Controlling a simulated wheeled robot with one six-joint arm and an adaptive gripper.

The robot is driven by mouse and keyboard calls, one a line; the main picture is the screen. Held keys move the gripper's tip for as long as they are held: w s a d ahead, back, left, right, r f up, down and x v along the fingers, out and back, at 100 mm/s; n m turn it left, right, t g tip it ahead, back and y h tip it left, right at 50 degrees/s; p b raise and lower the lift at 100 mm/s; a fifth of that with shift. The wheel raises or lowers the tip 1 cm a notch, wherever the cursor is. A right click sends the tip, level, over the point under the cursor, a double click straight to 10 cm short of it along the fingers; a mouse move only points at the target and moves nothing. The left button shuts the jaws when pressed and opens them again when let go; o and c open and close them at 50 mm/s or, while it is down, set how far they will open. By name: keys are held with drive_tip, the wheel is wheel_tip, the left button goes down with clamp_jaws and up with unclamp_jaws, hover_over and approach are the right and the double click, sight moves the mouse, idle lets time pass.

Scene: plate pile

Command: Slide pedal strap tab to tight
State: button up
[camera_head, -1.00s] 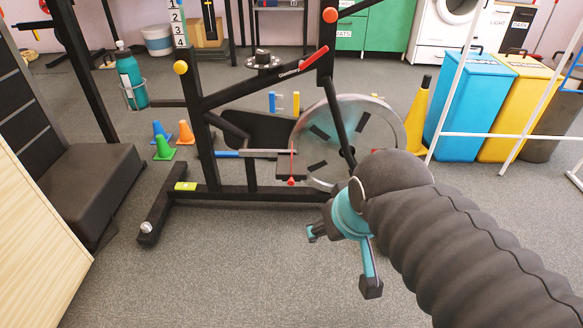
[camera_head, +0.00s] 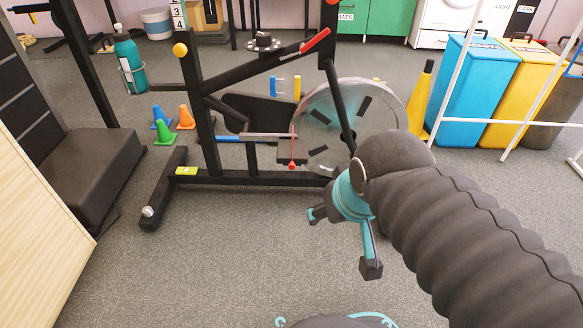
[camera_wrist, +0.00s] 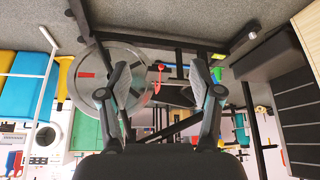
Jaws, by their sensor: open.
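The exercise bike frame (camera_head: 250,178) stands on the floor ahead with its grey flywheel (camera_head: 345,120). A dark pedal (camera_head: 286,150) sits left of the flywheel, with a thin red strap over it and a small red tab (camera_head: 292,165) at the strap's lower end. In the wrist view a red tab (camera_wrist: 157,68) shows between the fingers, farther off. My gripper (camera_head: 343,240) is open and empty, in front of the bike and to the right of and below the pedal in the picture. Its fingers also show in the wrist view (camera_wrist: 160,82). Nothing touches the pedal.
A red lever (camera_head: 315,41) is on the bike's upper bar. Small cones (camera_head: 164,134) and a black bench (camera_head: 90,165) stand left. Blue (camera_head: 475,90) and yellow (camera_head: 515,95) bins and a white rail stand right. Floor in front of the bike is clear.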

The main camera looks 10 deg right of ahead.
drive_tip(key=shift+c, duration=1.4)
drive_tip(key=shift+a+r, duration=0.1)
drive_tip(key=shift+a, duration=0.1)
drive_tip(key=shift+c, duration=0.3)
drive_tip(key=n+g+h+p, duration=0.2)
drive_tip(key=n+h+p, duration=0.3)
drive_tip(key=n, duration=2.9)
approach(291, 165)
drive_tip(key=shift+y, duration=0.3)
drive_tip(key=b+x, duration=0.1)
drive_tip(key=x, duration=0.3)
drive_tip(key=b+x, duration=0.2)
drive_tip(key=x, duration=0.3)
drive_tip(key=shift+d+r, duration=0.15)
drive_tip(key=shift+d, duration=0.05)
